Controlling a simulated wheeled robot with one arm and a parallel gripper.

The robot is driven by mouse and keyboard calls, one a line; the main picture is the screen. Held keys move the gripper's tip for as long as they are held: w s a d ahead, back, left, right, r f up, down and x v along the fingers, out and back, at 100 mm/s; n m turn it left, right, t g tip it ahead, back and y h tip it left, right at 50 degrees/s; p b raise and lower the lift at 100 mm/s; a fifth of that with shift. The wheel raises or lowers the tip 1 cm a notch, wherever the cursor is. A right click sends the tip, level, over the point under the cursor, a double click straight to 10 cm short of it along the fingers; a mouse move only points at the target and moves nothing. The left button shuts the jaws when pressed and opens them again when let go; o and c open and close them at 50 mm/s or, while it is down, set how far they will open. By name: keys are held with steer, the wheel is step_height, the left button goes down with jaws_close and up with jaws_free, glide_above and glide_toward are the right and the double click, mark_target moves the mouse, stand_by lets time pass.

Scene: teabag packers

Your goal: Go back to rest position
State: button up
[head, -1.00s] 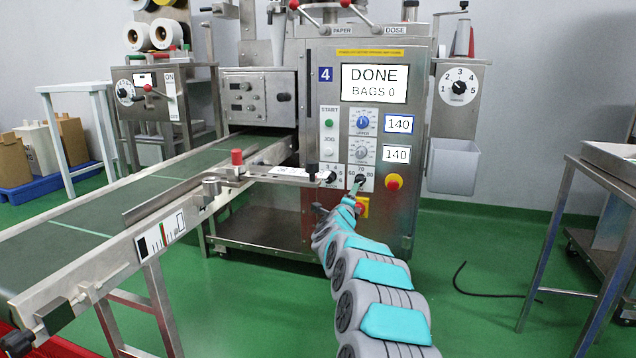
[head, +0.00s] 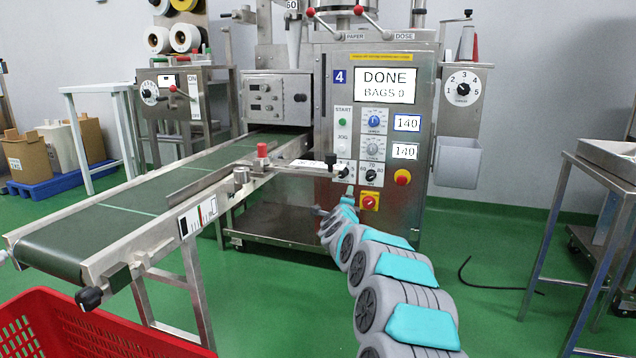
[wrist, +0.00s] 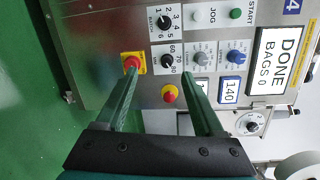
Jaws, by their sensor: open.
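My gripper (head: 350,191) is at the end of my grey and teal arm, in front of the lower control panel of the bagging machine (head: 290,195). In the wrist view my gripper (wrist: 159,74) shows two green fingers spread apart with nothing between them. Beyond the fingers are the 60-70-80 dial (wrist: 168,62), a red button on yellow (wrist: 169,94) and a red switch on a yellow plate (wrist: 133,63), which one finger partly overlaps. The machine's screen (head: 388,85) reads DONE, BAGS 0.
A green conveyor (head: 120,212) runs from the machine to the lower left. A red crate (head: 60,325) stands at the bottom left. A metal table (head: 600,175) stands at the right. A black cable (head: 480,285) lies on the open green floor.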

steer(key=s+a+r+n+g+y, duration=0.1)
steer(key=s+a+n+g+y, duration=0.45)
steer(key=s, duration=0.75)
steer(key=s+a+n+g+y, duration=0.25)
steer(key=s+a+n, duration=0.35)
steer(key=s+n, duration=0.5)
steer(key=s+d+f+n+g+h, duration=0.2)
steer(key=s+d+f+g, duration=0.3)
steer(key=s, duration=1.2)
steer(key=s+d+f+n+g+h, duration=0.15)
steer(key=s+d, duration=0.45)
steer(key=s, duration=1)
steer(key=s+d+f+n+g+h, duration=0.15)
steer(key=s+d+f+g, duration=0.35)
steer(key=s, duration=1.2)
step_height(320, 180, up, 15)
steer(key=d+p, duration=0.1)
steer(key=p, duration=1.3)
steer(key=shift+s+d+n+t+p, duration=0.15)
steer(key=shift+s+n+t+p, duration=0.1)
steer(key=shift+n+t+p, duration=0.15)
